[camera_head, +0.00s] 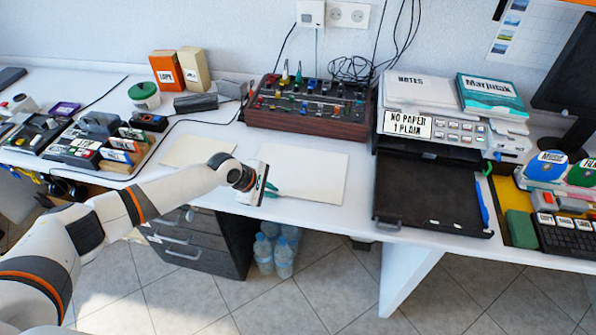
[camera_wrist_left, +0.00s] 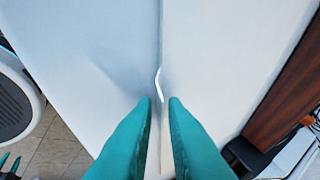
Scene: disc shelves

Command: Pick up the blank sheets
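A flat stack of blank sheets (camera_head: 312,172) lies on the white desk in front of the mixer. My left gripper (camera_head: 270,189) is at the left side of these sheets, with its teal fingers low over the desk. In the left wrist view, the fingertips (camera_wrist_left: 162,99) are a little apart. The pale sheets (camera_wrist_left: 225,50) fill the right half there. A long edge runs between the fingers, with a small curled white piece at the tips. Whether the fingers touch the paper is unclear. My right gripper is not in view.
A printer (camera_head: 452,138) labelled "NO PAPER 1 PLAIN" stands to the right, with its dark tray (camera_head: 425,195) extended and empty. Another cream sheet (camera_head: 196,150) lies left, behind my arm. The mixer (camera_head: 308,107) stands behind the sheets. The desk's front edge is close.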

